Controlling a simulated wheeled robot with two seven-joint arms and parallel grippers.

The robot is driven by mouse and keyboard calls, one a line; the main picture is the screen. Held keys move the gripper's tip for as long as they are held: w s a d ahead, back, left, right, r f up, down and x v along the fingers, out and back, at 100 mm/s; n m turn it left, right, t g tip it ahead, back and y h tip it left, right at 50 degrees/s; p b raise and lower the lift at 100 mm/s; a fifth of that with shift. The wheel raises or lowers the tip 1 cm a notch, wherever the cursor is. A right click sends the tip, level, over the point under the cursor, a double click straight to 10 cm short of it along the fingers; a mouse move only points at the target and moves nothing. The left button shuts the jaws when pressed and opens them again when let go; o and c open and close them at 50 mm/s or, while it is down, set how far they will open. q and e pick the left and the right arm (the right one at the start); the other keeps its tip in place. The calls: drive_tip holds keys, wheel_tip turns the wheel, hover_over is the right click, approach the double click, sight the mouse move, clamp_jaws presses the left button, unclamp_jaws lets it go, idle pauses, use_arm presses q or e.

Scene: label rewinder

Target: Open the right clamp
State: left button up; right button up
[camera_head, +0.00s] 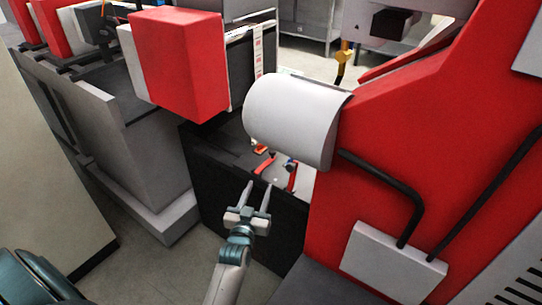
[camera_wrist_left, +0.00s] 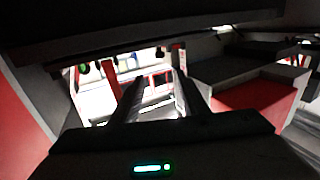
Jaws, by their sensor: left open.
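Two small red clamp levers show in the head view on the machine's deck, below the white rounded cover. The left lever (camera_head: 264,164) lies slanted, and the right lever (camera_head: 291,178) stands more upright with a dark knob at its top. My left gripper (camera_head: 258,187) is open and empty, in front of and below the levers, with its fingers pointing up toward them. In the left wrist view, red lever-like parts (camera_wrist_left: 113,80) lie beyond the open fingers (camera_wrist_left: 158,82). I cannot tell there which clamp is which. My right gripper is not in view.
The white rounded cover (camera_head: 295,120) overhangs the deck. A tall red machine panel (camera_head: 400,150) with black bars stands on the right. A red box (camera_head: 178,62) and grey machine base (camera_head: 125,140) stand on the left. A dark front wall (camera_head: 230,185) lies below the deck.

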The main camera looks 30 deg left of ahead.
sight(272, 154)
use_arm(q)
drive_tip(key=shift+w, duration=0.15)
drive_tip(key=p+x, duration=0.1)
drive_tip(key=x, duration=1.4)
drive_tip(key=shift+w+a+f+p, duration=0.1)
drive_tip(key=shift+w+p, duration=0.25)
drive_tip(key=shift+x, duration=0.75)
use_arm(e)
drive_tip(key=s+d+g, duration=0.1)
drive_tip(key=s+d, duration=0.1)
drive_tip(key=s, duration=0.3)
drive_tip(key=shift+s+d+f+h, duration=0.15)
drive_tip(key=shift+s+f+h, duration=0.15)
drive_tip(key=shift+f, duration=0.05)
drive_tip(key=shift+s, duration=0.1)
use_arm(q)
clamp_jaws()
